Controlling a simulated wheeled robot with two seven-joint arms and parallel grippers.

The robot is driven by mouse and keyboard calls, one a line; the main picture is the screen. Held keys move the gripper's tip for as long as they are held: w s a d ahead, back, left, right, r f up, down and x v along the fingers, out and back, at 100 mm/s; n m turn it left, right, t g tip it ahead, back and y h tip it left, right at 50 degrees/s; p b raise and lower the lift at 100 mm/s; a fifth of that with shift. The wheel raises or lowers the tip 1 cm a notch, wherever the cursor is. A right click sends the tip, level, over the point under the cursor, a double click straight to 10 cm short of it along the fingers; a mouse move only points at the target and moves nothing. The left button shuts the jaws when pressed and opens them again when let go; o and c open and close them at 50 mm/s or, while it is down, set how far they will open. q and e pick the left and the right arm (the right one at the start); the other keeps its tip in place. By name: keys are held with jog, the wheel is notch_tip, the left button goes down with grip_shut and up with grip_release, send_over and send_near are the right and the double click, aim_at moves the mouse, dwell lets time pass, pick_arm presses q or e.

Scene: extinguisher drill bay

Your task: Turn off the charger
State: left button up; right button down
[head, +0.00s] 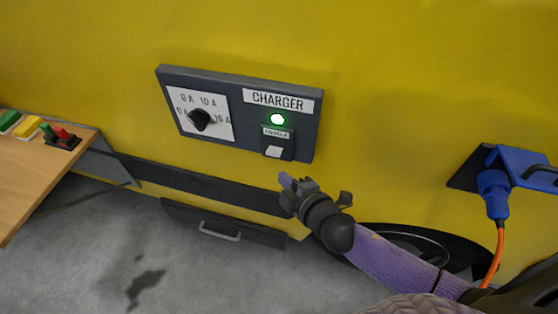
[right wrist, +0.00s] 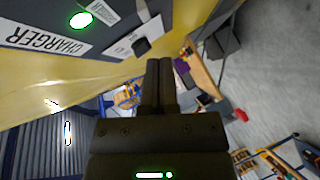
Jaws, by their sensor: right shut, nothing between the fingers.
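The charger (head: 240,102) is a dark grey panel on a yellow wall, labelled CHARGER. It has a lit green lamp (head: 277,119), a small labelled box with a white rocker switch (head: 273,152) below it, and a black rotary knob (head: 201,120) on a white dial marked in amps. My right gripper (head: 287,181) is shut and empty, just below the switch and apart from it in the picture. In the right wrist view the shut fingers (right wrist: 161,68) are beside the panel, with the lamp (right wrist: 80,20) and knob (right wrist: 141,46) showing. My left gripper is not in view.
A blue plug (head: 494,190) with an orange cable sits in a socket at the right. A wooden table (head: 35,170) with coloured switches stands at the left. A dark drawer with a handle (head: 220,232) is below the panel. The wall around the panel is clear.

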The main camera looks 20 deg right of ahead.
aim_at(271, 155)
jog(key=w+f, duration=0.1)
jog(key=w, duration=0.1)
jog(key=w+f+b, duration=0.1)
jog(key=w, duration=0.2)
jog(key=w+d+f+b, duration=0.1)
jog(key=w, duration=0.1)
jog(key=shift+w+f, duration=0.15)
jog(key=shift+w, duration=0.15)
